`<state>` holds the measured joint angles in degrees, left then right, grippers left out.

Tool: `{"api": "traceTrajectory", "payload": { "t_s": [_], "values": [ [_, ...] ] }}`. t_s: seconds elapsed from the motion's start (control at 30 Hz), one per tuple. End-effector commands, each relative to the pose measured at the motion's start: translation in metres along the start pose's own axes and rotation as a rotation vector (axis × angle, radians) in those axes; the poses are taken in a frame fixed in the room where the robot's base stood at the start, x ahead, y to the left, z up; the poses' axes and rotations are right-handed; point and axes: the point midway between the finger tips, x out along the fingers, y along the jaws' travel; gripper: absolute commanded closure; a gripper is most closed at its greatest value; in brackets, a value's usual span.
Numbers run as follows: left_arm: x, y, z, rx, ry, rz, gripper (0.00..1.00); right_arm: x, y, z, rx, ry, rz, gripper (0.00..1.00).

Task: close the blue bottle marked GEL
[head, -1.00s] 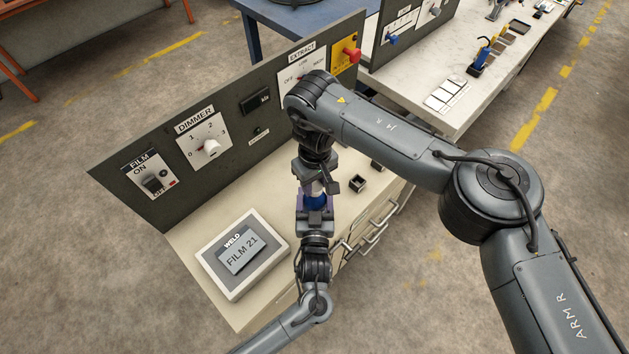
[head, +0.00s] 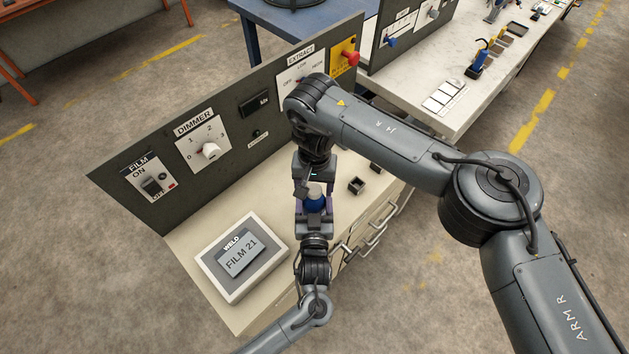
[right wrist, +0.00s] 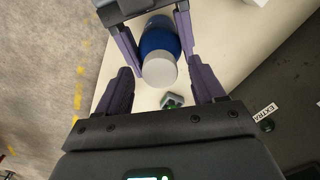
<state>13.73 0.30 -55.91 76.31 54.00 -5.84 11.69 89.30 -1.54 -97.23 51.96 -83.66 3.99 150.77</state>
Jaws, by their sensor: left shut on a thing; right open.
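The blue bottle (head: 315,204) stands over the bench, with a white cap-like top (head: 315,188); both also show in the right wrist view, the bottle (right wrist: 156,40) and the white top (right wrist: 160,72). I cannot read its marking or tell how tightly the top sits. My left gripper (head: 315,212) is shut on the bottle's body from the front, its purple fingers on both sides. My right gripper (right wrist: 161,70) is open above, its purple fingers on either side of the white top with gaps.
A WELD display box (head: 242,258) sits on the bench at the left front. A grey panel (head: 220,165) with switches and knobs stands along the back. Two small dark open boxes, one at the front (head: 356,185), lie right of the bottle. Drawer handles (head: 372,232) stick out at the front.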

Motion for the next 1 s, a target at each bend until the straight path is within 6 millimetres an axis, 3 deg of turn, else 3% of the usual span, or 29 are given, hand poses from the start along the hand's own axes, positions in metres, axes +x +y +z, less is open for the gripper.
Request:
{"api": "traceTrajectory", "payload": {
  "t_s": [0.23,0.7,1.0],
  "values": [
    [0.0,-0.001,0.002,0.004,-0.004,-0.001,1.0,-0.019,0.0,-0.001,-0.002,0.005,0.0,0.32],
    [0.0,-0.001,0.002,0.004,-0.004,-0.001,1.0,-0.098,0.001,-0.001,0.0,0.004,0.001,0.32],
    [0.0,-0.001,0.003,0.004,-0.004,-0.001,1.0,-0.119,0.0,0.0,0.0,0.001,0.001,0.32]
  ]
}}
